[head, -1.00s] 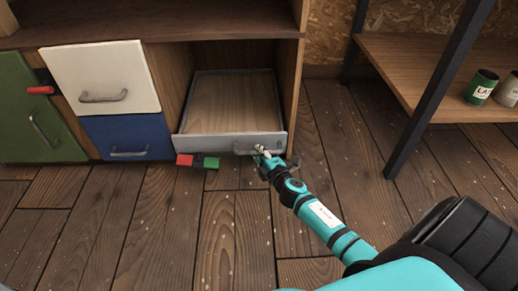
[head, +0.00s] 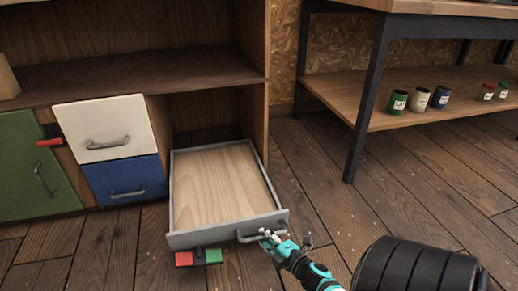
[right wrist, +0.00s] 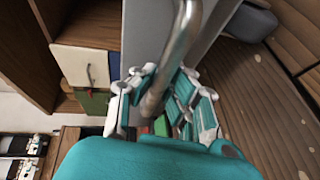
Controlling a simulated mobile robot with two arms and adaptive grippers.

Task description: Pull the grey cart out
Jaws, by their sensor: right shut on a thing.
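The grey cart (head: 222,240) is a low, drawer-like tray with grey walls and a pale wooden floor. It sticks out of the lower right bay of the wooden cabinet, with its back end still inside the bay. Its inside is empty. My right gripper (head: 272,238) is shut on the bar handle at the right of the cart's front. In the right wrist view the metal handle (right wrist: 180,50) runs between the fingers of the gripper (right wrist: 160,100). My left gripper is not in view.
A white drawer (head: 105,126), a blue drawer (head: 126,180) and a green door (head: 35,165) are shut at the left. A red and green block (head: 198,257) sits at the cart's front. A dark-legged table (head: 365,100) with several cans stands at the right.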

